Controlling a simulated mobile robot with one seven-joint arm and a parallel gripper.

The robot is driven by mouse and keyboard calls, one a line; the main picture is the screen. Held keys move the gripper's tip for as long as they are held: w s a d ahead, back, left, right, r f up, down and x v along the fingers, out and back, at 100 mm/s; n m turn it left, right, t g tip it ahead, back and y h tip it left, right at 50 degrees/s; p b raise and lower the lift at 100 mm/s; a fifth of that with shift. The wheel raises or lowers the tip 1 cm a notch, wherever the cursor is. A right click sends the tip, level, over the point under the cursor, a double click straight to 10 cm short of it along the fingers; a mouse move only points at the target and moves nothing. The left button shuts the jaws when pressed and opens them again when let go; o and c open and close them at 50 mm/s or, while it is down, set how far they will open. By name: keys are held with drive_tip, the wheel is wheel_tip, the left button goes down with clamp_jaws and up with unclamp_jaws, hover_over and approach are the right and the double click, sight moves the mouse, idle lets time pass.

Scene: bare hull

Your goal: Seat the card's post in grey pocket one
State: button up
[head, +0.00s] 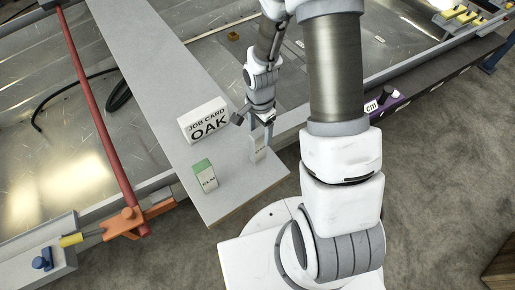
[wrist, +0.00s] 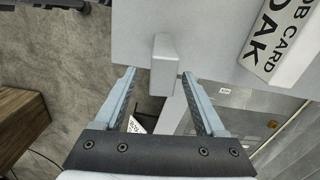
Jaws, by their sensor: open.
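The white job card (head: 203,120) reads "JOB CARD OAK" and stands on the grey plank; part of it shows at the top right of the wrist view (wrist: 277,38). A pale grey post (head: 258,148) with a small unreadable label stands near the plank's right edge. In the wrist view the grey post (wrist: 163,66) lies between my fingertips, with gaps at both sides. My gripper (head: 262,128) is open just above it in the head view. A second post (head: 206,178) with a green top and a label hard to read stands nearer the plank's end. I cannot pick out grey pocket one.
The grey plank (head: 150,60) runs across a metal hull frame. A red bar (head: 92,95) with an orange clamp (head: 125,222) lies to its left. A purple piece marked "cm" (head: 385,105) is at the right. The plank's near end is mostly clear.

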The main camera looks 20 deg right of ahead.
sight(258, 146)
drive_tip(key=f, duration=0.4)
drive_tip(key=shift+a, duration=0.4)
drive_tip(key=shift+f, duration=0.65)
clamp_jaws()
drive_tip(key=shift+r, duration=0.1)
idle(0.5)
